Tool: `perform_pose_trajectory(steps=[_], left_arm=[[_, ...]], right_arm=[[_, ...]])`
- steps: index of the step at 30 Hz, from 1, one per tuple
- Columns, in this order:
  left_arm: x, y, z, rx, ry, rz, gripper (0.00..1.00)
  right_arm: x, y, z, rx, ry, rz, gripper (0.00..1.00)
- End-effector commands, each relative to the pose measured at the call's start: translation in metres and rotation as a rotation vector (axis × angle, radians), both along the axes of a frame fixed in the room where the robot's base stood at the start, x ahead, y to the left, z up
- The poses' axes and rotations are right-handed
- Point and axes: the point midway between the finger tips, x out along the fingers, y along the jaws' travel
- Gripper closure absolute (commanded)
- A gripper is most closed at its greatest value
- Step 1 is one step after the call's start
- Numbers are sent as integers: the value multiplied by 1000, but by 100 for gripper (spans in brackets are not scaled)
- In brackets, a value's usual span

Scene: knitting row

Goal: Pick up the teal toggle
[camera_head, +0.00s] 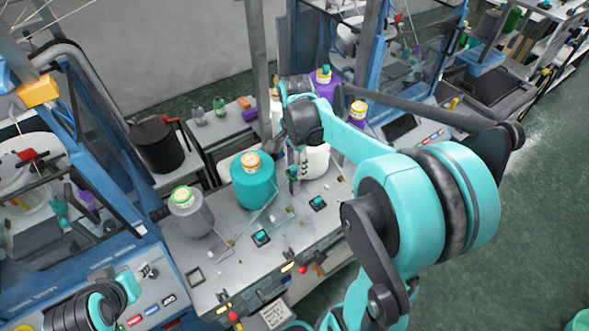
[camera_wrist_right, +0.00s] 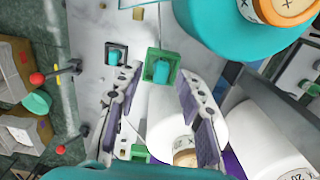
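Two teal toggles stand on the grey worktop (camera_head: 225,255). In the head view one toggle (camera_head: 261,236) sits left of the other (camera_head: 317,202). In the right wrist view one teal toggle (camera_wrist_right: 115,54) has a dark base. The other teal toggle (camera_wrist_right: 161,70) has a green square frame and shows between and just beyond my fingertips. My right gripper (camera_wrist_right: 158,77) is open, with nothing between its fingers; I cannot tell its height above the toggle. It also shows in the head view (camera_head: 296,170), partly hidden among cones. Part of my left arm shows at lower left; its fingers do not.
A teal cone (camera_head: 254,185), a grey cone (camera_head: 193,216) and a white cone (camera_head: 316,160) stand near the right gripper. Red-knobbed levers (camera_wrist_right: 38,79) line the front edge. Blue-framed machines (camera_head: 95,150) flank the worktop. The worktop's front left is mostly clear.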

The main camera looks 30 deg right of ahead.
Motion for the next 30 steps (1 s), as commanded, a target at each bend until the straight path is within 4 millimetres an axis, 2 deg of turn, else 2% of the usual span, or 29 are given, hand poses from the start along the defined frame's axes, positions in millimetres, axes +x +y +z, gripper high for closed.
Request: perform_pose_trajectory(steps=[4, 9, 10, 23, 26, 30], left_arm=[[0, 0, 0, 0, 0, 0, 63], [0, 0, 0, 0, 0, 0, 63], [0, 0, 0, 0, 0, 0, 63], [0, 0, 0, 0, 0, 0, 63], [0, 0, -1, 0, 0, 0, 63], [0, 0, -3, 0, 0, 0, 63]], right_arm=[[0, 0, 0, 0, 0, 0, 62], [0, 0, 0, 0, 0, 0, 92], [0, 0, 0, 0, 0, 0, 96], [0, 0, 3, 0, 0, 0, 96], [0, 0, 10, 0, 0, 0, 96], [0, 0, 28, 0, 0, 0, 96]])
